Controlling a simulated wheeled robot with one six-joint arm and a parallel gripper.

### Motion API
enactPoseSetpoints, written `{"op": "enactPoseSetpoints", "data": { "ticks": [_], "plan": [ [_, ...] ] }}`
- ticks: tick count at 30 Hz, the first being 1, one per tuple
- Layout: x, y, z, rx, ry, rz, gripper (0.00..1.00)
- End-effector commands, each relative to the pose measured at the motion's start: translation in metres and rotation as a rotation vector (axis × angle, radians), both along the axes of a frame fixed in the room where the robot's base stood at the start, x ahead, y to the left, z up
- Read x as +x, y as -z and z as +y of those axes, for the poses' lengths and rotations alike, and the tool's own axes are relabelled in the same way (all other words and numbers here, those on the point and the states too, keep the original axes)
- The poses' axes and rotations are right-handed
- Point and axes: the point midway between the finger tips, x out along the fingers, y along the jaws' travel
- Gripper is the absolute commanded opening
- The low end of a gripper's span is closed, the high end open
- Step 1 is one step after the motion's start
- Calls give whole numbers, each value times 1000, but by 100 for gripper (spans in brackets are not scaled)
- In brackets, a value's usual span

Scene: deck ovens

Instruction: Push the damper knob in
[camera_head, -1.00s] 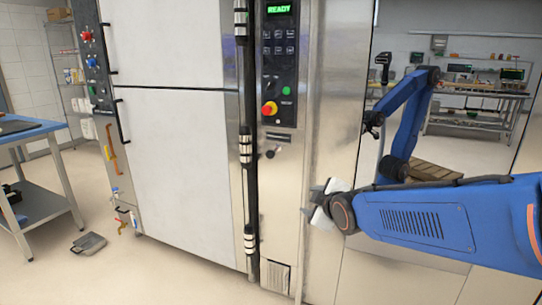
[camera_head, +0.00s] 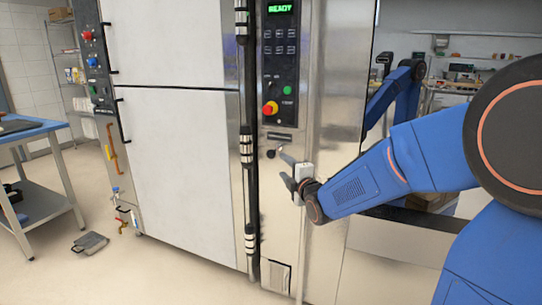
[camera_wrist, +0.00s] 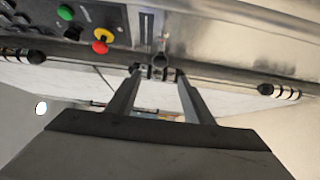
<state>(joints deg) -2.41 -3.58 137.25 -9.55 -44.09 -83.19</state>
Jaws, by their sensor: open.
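The damper knob (camera_head: 270,153) is a small dark round knob that stands out from the steel oven front, just below a dark slotted plate. In the wrist view the knob (camera_wrist: 159,60) shows just beyond my fingertips, roughly centred between them. My gripper (camera_head: 284,170) is open in front of the panel, slightly right of and below the knob in the head view. Its two fingers (camera_wrist: 160,74) are apart with nothing between them in the wrist view. I cannot tell whether either finger touches the knob.
The control panel (camera_head: 280,62) above has a green READY display, a green button (camera_head: 287,90) and a red-yellow stop button (camera_head: 270,108). A vertical black handle bar (camera_head: 251,190) runs left of the knob. A blue-topped table (camera_head: 30,130) stands at far left.

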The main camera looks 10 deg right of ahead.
Motion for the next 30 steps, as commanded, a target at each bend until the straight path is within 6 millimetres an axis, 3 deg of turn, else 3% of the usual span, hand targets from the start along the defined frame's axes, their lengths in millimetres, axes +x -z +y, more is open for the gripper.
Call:
{"op": "enactPoseSetpoints", "data": {
  "ticks": [18, 24, 30],
  "plan": [
    [101, 1, 16, 2, 0, 2, 47],
    [123, 0, 20, 1, 0, 0, 47],
    [132, 0, 21, 1, 0, 0, 47]
  ]
}}
